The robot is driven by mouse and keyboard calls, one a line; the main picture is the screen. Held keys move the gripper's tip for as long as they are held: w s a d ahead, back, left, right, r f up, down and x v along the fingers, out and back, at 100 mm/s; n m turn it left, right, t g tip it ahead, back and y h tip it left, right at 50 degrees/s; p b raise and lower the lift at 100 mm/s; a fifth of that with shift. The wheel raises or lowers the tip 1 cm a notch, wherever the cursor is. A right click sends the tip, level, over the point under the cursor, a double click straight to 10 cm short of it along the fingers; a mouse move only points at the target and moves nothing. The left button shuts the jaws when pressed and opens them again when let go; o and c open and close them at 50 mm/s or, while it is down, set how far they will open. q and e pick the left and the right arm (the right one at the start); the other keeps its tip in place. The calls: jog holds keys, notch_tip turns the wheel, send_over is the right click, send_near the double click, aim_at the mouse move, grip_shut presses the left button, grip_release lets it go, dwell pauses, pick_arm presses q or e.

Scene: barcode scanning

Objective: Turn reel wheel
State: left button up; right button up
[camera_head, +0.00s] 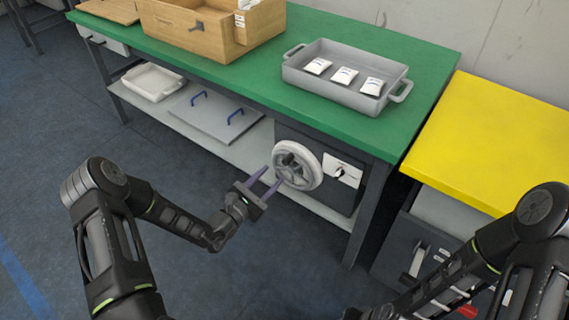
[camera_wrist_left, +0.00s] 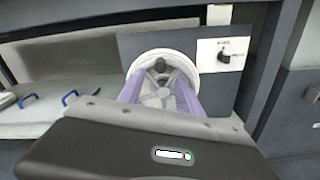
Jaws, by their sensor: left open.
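The reel wheel (camera_head: 298,166) is a pale grey spoked wheel on the front of a dark box under the green table. In the left wrist view the wheel (camera_wrist_left: 160,86) shows straight ahead with its hub at the centre. My left gripper (camera_head: 267,178) is open, with purple fingers pointing at the wheel's left part. In the left wrist view its fingers appear on either side of the wheel's spokes; whether they touch it I cannot tell. My right arm (camera_head: 490,255) is at the lower right of the head view, and its gripper fingers are not visible.
A white switch plate (camera_head: 343,169) is right of the wheel. The green table (camera_head: 240,75) carries a grey tray (camera_head: 335,92) with white packets and a wooden box (camera_head: 190,35). A yellow table (camera_head: 490,135) stands at right. A lower shelf (camera_head: 190,132) holds a lid with blue handles.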

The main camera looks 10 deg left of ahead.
aim_at(284, 163)
pick_arm(q)
jog(key=b+x, duration=0.1)
jog(key=x, duration=0.5)
jog(key=shift+w+d+f+b, duration=0.1)
jog(key=shift+w+b, duration=0.25)
jog(key=shift+b, duration=0.05)
jog(key=shift+w+d, duration=0.15)
jog(key=shift+w, duration=0.2)
jog(key=shift+c, duration=0.3)
grip_shut()
dwell(0.5)
